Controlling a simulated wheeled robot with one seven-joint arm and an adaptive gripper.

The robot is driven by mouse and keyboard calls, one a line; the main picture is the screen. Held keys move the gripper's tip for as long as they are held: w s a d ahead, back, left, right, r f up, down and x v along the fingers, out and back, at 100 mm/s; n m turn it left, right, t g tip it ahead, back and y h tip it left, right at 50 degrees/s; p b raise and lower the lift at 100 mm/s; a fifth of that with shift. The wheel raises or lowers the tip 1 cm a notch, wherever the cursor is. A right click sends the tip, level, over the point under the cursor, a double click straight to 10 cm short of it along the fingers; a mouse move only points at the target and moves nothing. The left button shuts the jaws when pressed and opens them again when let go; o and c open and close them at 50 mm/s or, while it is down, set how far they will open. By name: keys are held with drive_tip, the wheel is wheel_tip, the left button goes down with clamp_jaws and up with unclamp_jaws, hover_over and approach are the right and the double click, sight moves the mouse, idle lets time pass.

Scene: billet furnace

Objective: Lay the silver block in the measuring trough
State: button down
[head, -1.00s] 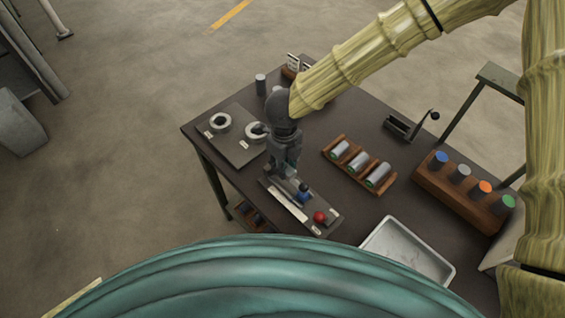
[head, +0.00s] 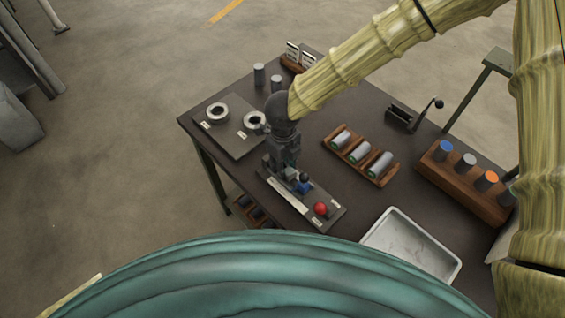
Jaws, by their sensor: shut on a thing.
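The measuring trough (head: 289,197) lies at the table's near left edge, a dark narrow fixture with a pale scale strip, a blue part and a red ball knob (head: 321,208). My gripper (head: 287,172) points down over the trough's far left end, its fingers close together. It is shut on a small piece, taken as the silver block; my fingers hide nearly all of it. I cannot tell whether the piece touches the trough.
A wooden rack (head: 333,152) with silver cylinders lies right of the trough. A plate (head: 238,146) with two pale rings is left. A white tray (head: 453,274), a block of coloured cylinders (head: 428,179) and a cranked device (head: 399,117) stand right. Two grey cylinders (head: 259,74) stand at the back.

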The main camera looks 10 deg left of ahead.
drive_tip(key=c, duration=1.1)
unclamp_jaws()
drive_tip(key=shift+r, duration=0.1)
wheel_tip(320, 180, up, 12)
drive_tip(key=shift+f, duration=0.1)
